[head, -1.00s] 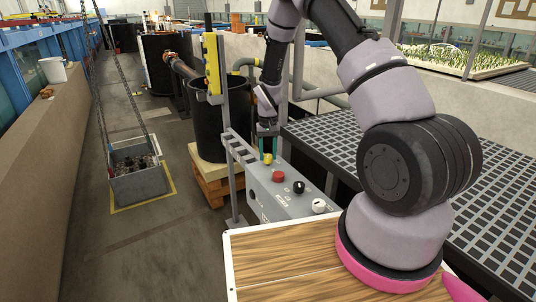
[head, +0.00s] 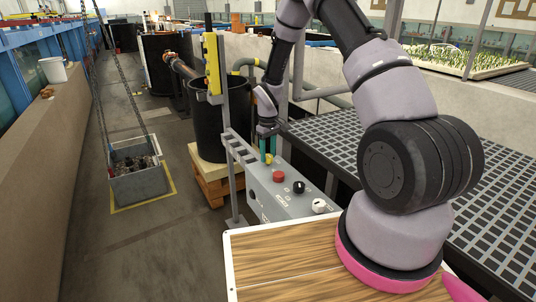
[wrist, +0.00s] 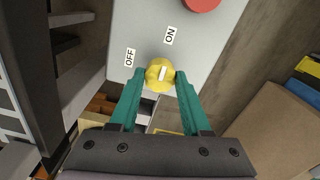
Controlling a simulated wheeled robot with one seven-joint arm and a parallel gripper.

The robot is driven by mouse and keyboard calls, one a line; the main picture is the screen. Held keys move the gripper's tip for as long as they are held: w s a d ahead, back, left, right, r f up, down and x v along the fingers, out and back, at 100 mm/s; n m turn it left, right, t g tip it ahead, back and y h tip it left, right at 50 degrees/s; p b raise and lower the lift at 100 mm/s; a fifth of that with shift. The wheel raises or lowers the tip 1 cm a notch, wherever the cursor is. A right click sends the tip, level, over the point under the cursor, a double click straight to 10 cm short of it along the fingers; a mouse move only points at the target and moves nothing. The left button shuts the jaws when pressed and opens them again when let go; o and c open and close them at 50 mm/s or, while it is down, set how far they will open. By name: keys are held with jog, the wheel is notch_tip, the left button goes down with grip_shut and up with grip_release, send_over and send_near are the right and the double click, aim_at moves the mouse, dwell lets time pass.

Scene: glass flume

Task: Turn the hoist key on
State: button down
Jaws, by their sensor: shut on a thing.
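The yellow hoist key (wrist: 160,75) is a round knob with a white mark, on the end of a grey control box (head: 262,185). In the wrist view, an OFF label (wrist: 130,57) is up-left of it and an ON label (wrist: 170,35) above it. The white mark points up and slightly right, toward ON. My gripper (wrist: 160,82) has its green fingers shut on the key, one on each side. In the head view the key (head: 268,158) is partly hidden by my gripper (head: 267,148).
The box also carries a red button (head: 278,176), a black knob (head: 298,187) and a white knob (head: 319,205). A yellow-topped post (head: 212,65) and black barrel (head: 207,128) stand left of the arm. Dark grating (head: 390,150) lies to the right.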

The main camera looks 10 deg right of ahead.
aim_at(268, 155)
dwell(0.4)
jog(key=shift+c, duration=1.9)
grip_release()
notch_tip(268, 155, up, 11)
jog(key=shift+f, duration=0.1)
